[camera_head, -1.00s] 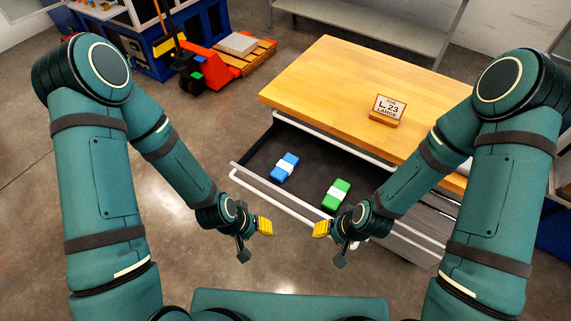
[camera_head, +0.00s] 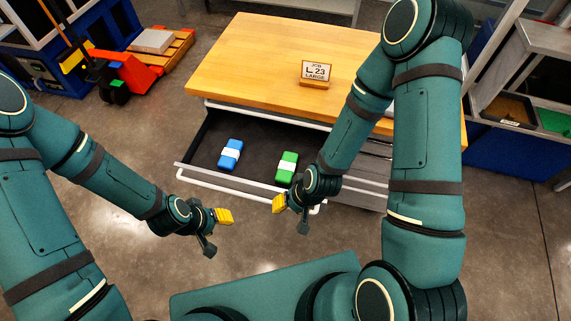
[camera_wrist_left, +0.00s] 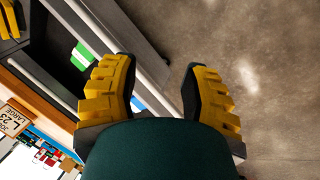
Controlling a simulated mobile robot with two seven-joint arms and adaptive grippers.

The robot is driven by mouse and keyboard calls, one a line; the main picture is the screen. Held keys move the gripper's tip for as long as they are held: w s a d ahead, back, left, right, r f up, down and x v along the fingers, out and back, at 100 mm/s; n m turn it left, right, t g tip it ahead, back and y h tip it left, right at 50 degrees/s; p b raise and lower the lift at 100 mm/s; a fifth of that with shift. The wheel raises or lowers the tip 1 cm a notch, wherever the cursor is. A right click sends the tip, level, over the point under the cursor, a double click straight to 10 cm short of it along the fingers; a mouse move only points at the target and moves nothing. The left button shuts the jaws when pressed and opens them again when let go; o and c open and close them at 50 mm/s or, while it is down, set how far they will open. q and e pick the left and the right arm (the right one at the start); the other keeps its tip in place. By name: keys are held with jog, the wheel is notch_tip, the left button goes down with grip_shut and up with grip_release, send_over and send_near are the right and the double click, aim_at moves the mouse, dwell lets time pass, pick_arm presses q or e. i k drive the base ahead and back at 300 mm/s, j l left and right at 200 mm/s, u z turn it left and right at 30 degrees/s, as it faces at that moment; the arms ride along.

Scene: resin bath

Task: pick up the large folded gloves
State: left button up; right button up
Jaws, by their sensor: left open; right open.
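A blue folded bundle with a white band (camera_head: 230,154) lies in the open drawer (camera_head: 207,182), left of a green folded bundle with a white band (camera_head: 287,167). They look like the folded gloves; I cannot tell from the picture which is the large one. My left gripper (camera_head: 217,230) is open and empty, in front of the drawer and outside it. My right gripper (camera_head: 289,216) is open and empty near the drawer's front, right of my left one. In the left wrist view, the open jaws (camera_wrist_left: 160,68) hold nothing; the green bundle (camera_wrist_left: 80,56) is partly hidden behind a finger.
A sign reading "JOB L.23 LARGE" (camera_head: 316,73) stands on the wooden bench top (camera_head: 250,60) above the drawer. The drawer's front rail (camera_head: 235,190) lies between my grippers and the bundles. A red pallet truck (camera_head: 130,75) is at the back left; bins on shelving (camera_head: 510,108) stand at the right.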

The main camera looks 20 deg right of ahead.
aim_at(287, 167)
jog(key=l+z, duration=0.3)
jog(key=i+l+z, duration=0.25)
jog(key=l+z, duration=0.3)
jog(key=i+l, duration=0.05)
jog(key=l, duration=0.05)
